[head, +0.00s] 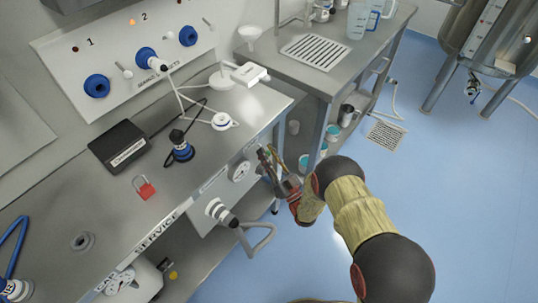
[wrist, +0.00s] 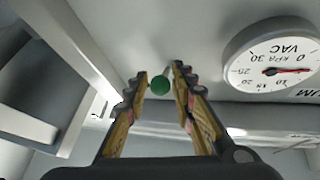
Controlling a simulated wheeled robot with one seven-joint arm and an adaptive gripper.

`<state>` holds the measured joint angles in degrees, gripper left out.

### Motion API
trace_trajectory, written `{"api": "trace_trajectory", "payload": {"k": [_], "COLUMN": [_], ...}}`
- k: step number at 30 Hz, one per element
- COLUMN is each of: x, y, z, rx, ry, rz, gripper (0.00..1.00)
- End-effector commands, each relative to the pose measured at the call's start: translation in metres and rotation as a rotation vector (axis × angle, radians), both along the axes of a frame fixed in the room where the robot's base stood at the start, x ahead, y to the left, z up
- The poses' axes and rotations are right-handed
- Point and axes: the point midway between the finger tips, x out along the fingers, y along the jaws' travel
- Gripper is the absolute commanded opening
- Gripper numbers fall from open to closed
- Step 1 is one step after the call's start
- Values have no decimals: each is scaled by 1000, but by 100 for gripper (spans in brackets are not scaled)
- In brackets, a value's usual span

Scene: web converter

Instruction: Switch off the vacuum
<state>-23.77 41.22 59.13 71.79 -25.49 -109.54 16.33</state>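The vacuum gauge (wrist: 268,50) is a round white dial marked kPa VAC at the upper right of the wrist view. Its red needle points right, near the 0. It also shows on the bench's front panel in the head view (head: 239,172). A green round button or lamp (wrist: 159,87) shows between my fingers in the wrist view. A small grey lever-like part (wrist: 176,65) is by the right fingertip; whether they touch I cannot tell. My gripper (wrist: 160,76) is open, with nothing held, beside the gauge at the panel (head: 266,158).
A grey port with a hose (head: 221,213) juts from the panel. The steel bench (head: 95,210) holds a black box (head: 119,146), red padlock (head: 144,188) and blue-black connector (head: 179,147). A side table (head: 365,45) stands behind.

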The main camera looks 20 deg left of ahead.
Motion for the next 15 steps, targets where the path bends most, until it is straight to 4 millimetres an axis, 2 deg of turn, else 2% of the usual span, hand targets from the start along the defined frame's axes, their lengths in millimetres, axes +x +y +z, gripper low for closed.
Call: {"api": "trace_trajectory", "payload": {"k": [5,15], "x": [-6,-41], "y": [-9,-52], "z": [-6,-33], "rx": [-2,0], "ry": [2,0], "rz": [-3,-2], "gripper": [25,25]}}
